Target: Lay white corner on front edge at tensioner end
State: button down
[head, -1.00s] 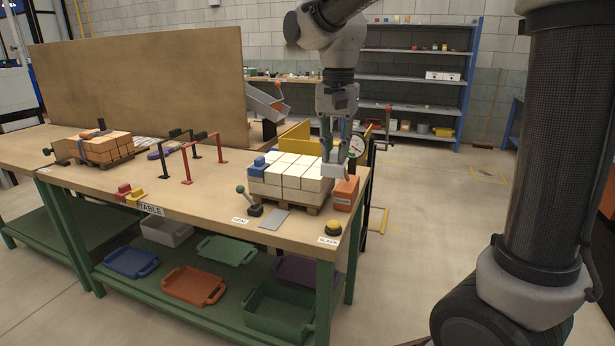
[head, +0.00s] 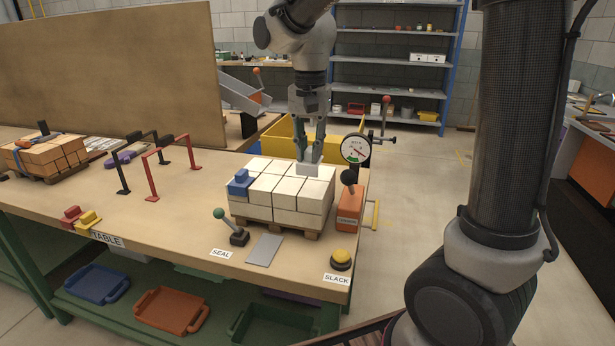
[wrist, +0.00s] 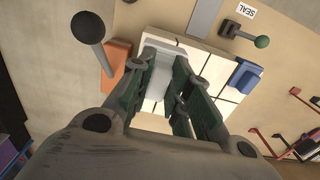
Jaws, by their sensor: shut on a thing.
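My gripper (head: 311,155) is shut on the white corner (head: 307,169), a pale grey-white piece, over the back right part of the white brick stack (head: 285,204). Whether the corner touches the bricks is unclear. In the wrist view my gripper (wrist: 168,82) has the white corner (wrist: 158,58) between its fingers, which partly hide it. A blue corner (head: 240,184) sits on the stack's left edge, also in the wrist view (wrist: 246,74). The orange tensioner (head: 350,208) with a black-knobbed lever stands just right of the stack.
The stack rests on a wooden pallet (head: 275,227). A round gauge (head: 356,149) stands behind the tensioner. A green-knobbed seal lever (head: 234,233), grey plate (head: 264,249) and yellow slack button (head: 341,259) lie in front. A red frame (head: 152,174) stands left.

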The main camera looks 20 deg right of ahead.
aim_at(310, 160)
notch_tip(310, 160, down, 6)
jog(key=shift+r, duration=0.15)
dwell(0.3)
jog(key=c, duration=1.3)
grip_release()
notch_tip(310, 160, up, 12)
jog(key=shift+f, duration=0.1)
jog(key=shift+s+d+r, duration=0.2)
jog(key=shift+d+r, duration=0.05)
jog(key=s+d+f+n+t, duration=0.1)
jog(key=s+d+n, duration=0.1)
jog(key=s+d, duration=0.2)
jog(key=s+d+f+n+t, duration=0.1)
jog(key=s+d+n+t, duration=0.1)
jog(key=s+d, duration=0.3)
jog(key=s+d+f+n+t, duration=0.1)
jog(key=s+d, duration=0.4)
jog(key=s, duration=0.5)
jog(key=shift+s+d+f+n, duration=0.2)
jog(key=shift+s+f+n, duration=0.25)
jog(key=shift+n, duration=0.45)
